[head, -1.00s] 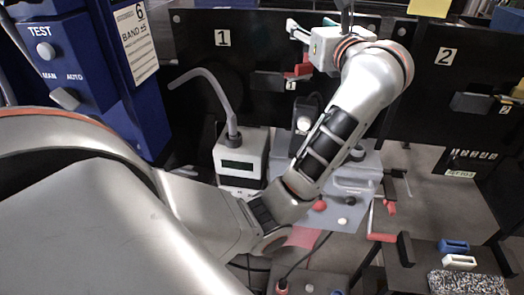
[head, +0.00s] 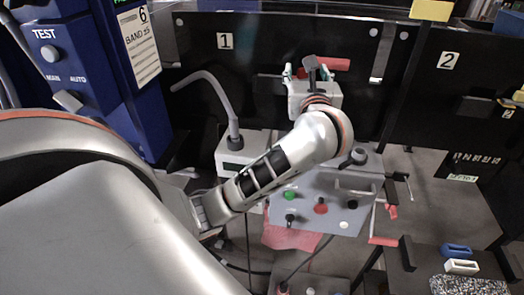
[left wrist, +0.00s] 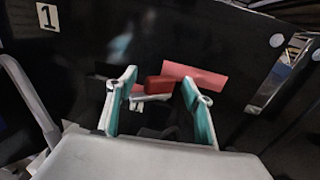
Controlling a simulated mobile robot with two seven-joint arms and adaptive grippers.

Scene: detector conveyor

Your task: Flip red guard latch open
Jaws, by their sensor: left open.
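The red latch shows in the head view as a red bar (head: 335,64) on the black panel marked 1, just right of my left gripper. In the left wrist view, a dark red block (left wrist: 160,83) sits between the fingers, and a lighter red bar (left wrist: 200,77) extends right behind the right fingertip. My left gripper (head: 305,70) faces the panel with its fingers spread. In the left wrist view, the open gripper (left wrist: 159,80) has teal-lined fingers on either side of the dark red block. Contact cannot be told. In the head view, the gripper hides part of the latch area.
A grey control box (head: 322,200) with green, red and black knobs stands below my arm. A white device (head: 230,150) with a bent grey tube is left of it. A blue test cabinet (head: 85,80) stands at left. Panel 2 (head: 470,80) is at right.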

